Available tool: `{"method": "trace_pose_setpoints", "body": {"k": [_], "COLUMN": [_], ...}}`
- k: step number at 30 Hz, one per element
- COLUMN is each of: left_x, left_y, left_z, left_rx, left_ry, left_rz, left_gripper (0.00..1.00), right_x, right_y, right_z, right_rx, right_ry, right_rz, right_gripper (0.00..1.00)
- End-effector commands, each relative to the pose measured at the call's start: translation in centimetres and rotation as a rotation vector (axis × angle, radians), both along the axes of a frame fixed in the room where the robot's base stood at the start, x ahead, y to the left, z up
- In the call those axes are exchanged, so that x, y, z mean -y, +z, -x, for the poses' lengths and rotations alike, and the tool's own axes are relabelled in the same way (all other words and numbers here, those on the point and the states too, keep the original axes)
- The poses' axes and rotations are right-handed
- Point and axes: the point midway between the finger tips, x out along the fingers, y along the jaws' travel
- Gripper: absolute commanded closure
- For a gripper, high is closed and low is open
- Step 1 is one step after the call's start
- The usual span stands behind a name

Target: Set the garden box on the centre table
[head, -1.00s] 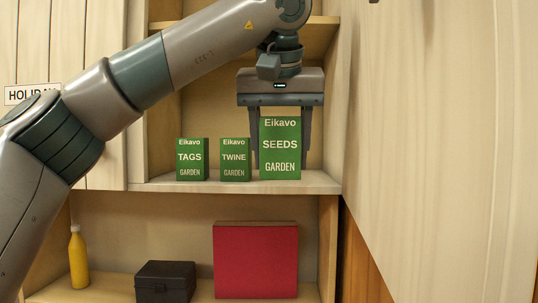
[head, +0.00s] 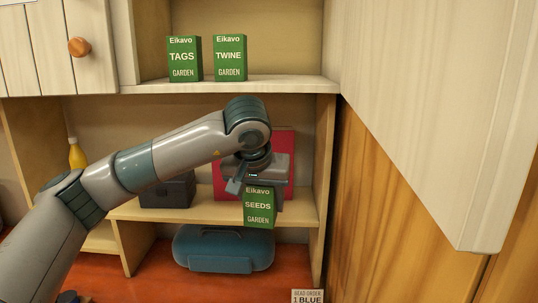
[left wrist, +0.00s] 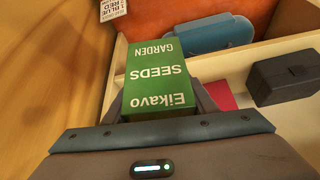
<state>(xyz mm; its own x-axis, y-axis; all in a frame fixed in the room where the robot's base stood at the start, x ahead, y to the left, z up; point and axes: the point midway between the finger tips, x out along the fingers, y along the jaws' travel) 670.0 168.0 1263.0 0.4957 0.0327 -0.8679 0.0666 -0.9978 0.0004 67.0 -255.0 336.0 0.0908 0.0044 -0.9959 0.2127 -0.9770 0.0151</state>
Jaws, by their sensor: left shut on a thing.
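My left gripper (head: 262,185) is shut on the green SEEDS box (head: 259,206), labelled "Eikavo SEEDS GARDEN", and holds it slightly tilted in front of the lower shelf. In the left wrist view the SEEDS box (left wrist: 158,75) sits between the fingers with its print upside down. Two more green garden boxes, TAGS (head: 184,59) and TWINE (head: 230,58), stand upright on the upper shelf (head: 270,85). No centre table can be made out. My right gripper is not in view.
The red box (head: 283,150) and the dark box (head: 168,191) are on the lower shelf (head: 212,208). A blue case (head: 223,249) lies below on a red surface (head: 150,280). A yellow bottle (head: 77,155) is at left. A pale panel (head: 430,100) stands close at right.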

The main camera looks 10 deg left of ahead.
Motion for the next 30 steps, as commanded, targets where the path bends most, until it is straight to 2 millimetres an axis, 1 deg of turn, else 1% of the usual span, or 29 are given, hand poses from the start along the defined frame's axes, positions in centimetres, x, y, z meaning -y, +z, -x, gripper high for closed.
{"method": "trace_pose_setpoints", "body": {"k": [1,6,8,9,12,15,18,21,24,30], "left_x": [-0.4,-1.3,-1.6,-1.9,-2.4,-2.9,-3.2,-3.5,-3.6,-3.7], "left_y": [-2.5,-8.8,-10.8,-12.2,-15.2,-17.7,-19.4,-20.4,-20.9,-21.0], "left_z": [0.4,1.9,2.6,3.1,4.5,5.9,7.1,7.8,8.2,8.3], "left_rx": [-0.007,-0.007,-0.007,-0.006,-0.005,-0.005,-0.004,-0.001,0.0,0.001], "left_ry": [-0.007,-0.029,-0.035,-0.039,-0.05,-0.056,-0.062,-0.064,-0.066,-0.066], "left_rz": [0.001,0.0,0.002,0.001,0.002,0.0,0.0,0.0,0.0,0.0], "left_gripper": [0.74,0.74,0.74,0.74,0.74,0.74,0.74,0.74,0.74,0.74], "right_x": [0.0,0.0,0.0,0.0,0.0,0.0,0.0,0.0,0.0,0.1], "right_y": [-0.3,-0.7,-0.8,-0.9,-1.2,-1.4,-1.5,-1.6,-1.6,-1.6], "right_z": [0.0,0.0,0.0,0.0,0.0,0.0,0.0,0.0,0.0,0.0], "right_rx": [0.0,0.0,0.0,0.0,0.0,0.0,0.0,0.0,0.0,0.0], "right_ry": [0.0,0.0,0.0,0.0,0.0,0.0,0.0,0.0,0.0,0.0], "right_rz": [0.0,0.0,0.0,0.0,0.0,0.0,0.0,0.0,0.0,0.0], "right_gripper": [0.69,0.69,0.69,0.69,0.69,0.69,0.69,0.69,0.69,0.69]}}
